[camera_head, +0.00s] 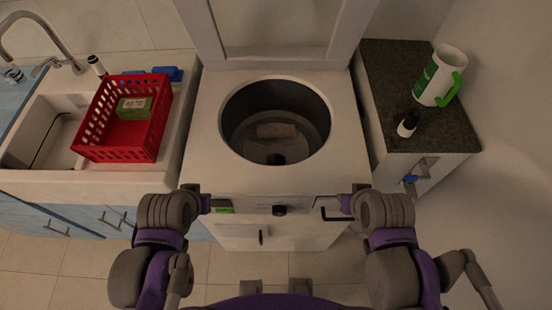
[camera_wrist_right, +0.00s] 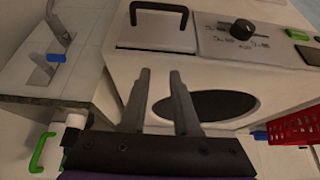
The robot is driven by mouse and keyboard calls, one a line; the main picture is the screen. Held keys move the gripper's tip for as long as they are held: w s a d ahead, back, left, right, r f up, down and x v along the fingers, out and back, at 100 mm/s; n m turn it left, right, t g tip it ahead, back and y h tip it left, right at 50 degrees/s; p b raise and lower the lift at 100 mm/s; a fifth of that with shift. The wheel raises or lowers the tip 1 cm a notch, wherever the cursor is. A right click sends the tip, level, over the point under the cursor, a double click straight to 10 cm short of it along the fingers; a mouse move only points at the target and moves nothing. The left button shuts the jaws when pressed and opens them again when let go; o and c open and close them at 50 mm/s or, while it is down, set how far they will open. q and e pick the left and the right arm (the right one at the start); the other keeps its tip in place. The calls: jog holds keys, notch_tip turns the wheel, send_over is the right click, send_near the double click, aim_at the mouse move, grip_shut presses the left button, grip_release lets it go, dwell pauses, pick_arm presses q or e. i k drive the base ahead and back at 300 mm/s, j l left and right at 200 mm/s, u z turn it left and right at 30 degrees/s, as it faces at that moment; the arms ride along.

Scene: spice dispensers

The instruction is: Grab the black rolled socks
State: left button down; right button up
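I cannot clearly make out the black rolled socks. A small dark round shape (camera_head: 276,158) shows at the bottom of the open drum of the washing machine (camera_head: 197,120) in the head view; I cannot tell if it is the socks or part of the drum. My right gripper (camera_head: 347,204) is in front of the machine's right front side. In the right wrist view its two fingers (camera_wrist_right: 160,72) are apart, with nothing between them. My left gripper (camera_head: 205,204) is in front of the machine's left front side; its fingers are too small to judge.
A red basket (camera_head: 165,110) with a green box (camera_head: 133,108) stands over the sink at left. On the dark counter (camera_head: 390,70) at right are a white jug (camera_head: 440,75) with a green handle and a small black-and-white item (camera_head: 407,124). The machine's raised lid (camera_head: 205,35) stands behind the drum.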

aim_at(275, 159)
jog(key=l+u, duration=0.15)
jog(key=u, duration=1.45)
jog(key=k+l, duration=0.1)
jog(key=k, duration=0.25)
jog(key=k+l+u, duration=0.1)
jog(key=k, duration=0.3)
jog(key=i, duration=0.5)
